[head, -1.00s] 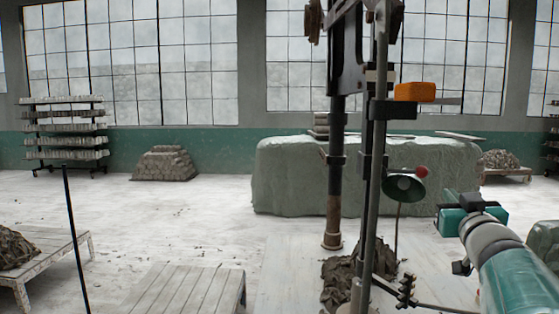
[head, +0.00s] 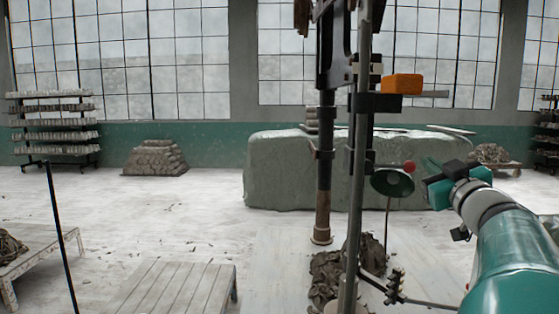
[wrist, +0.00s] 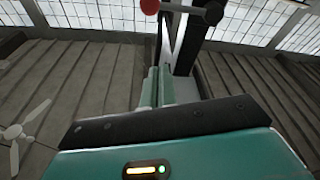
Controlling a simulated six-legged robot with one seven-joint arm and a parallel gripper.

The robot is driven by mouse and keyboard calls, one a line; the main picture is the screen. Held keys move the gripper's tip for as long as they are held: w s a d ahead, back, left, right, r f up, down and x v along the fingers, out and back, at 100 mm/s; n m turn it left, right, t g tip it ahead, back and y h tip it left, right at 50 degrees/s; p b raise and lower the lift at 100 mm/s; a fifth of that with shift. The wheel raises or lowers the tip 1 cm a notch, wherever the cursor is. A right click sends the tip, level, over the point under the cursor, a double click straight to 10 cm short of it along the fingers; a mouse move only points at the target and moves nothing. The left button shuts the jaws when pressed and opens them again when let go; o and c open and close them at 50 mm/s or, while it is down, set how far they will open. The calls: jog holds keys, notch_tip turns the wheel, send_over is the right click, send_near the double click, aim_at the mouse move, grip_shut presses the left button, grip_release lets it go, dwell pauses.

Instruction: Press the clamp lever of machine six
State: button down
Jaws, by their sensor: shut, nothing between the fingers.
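The machine (head: 325,180) has tall dark posts in the middle of the head view; no number on it can be read. A red ball knob (head: 409,166) sits beside a dark green bell-shaped part on it. In the wrist view the red knob (wrist: 150,6) is at one end of a short bar (wrist: 182,9), at the top edge; I take this as the clamp lever. My gripper (head: 429,163) is just right of the knob in the head view. In the wrist view its teal fingers (wrist: 158,88) are together and empty, pointing toward the bar with a visible gap.
An orange block (head: 402,83) on a dark bracket juts from the machine above the knob. Dark clay trimmings (head: 335,270) lie around the machine's foot. A large covered grey-green block (head: 280,170) stands behind. Pale floor between is open.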

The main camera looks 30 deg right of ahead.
aim_at(390, 167)
jog(key=w+d+f, duration=0.1)
jog(key=w+d, duration=0.4)
jog(key=w, duration=0.3)
jog(key=shift+d+f, duration=0.25)
jog(key=shift+d, duration=0.05)
